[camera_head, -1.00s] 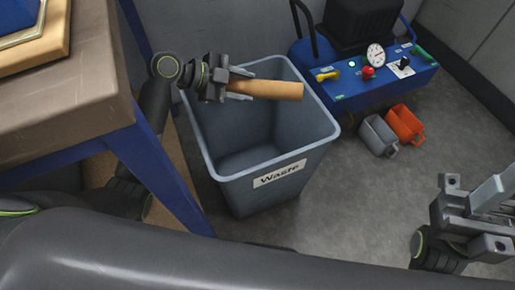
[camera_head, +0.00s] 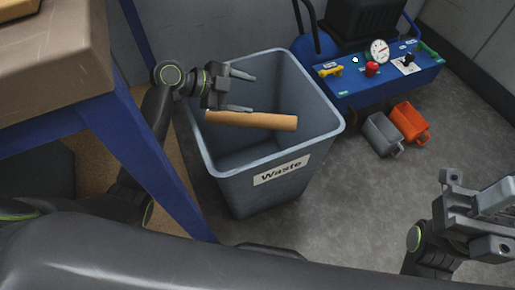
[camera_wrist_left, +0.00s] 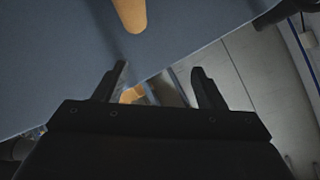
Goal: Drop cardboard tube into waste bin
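The cardboard tube (camera_head: 252,120) is a plain tan cylinder. In the head view it lies level across the opening of the grey waste bin (camera_head: 230,185), just below my left gripper (camera_head: 246,91). My left gripper is open over the bin, its two fingers apart, and the tube is outside them. In the left wrist view the tube (camera_wrist_left: 130,14) shows at the top edge, clear of the open fingers (camera_wrist_left: 160,88). My right gripper (camera_head: 480,215) is at the right edge; its finger gap is hard to make out.
A blue machine (camera_head: 385,75) with a gauge stands behind the bin to the right. A blue-legged table (camera_head: 50,75) stands at the left.

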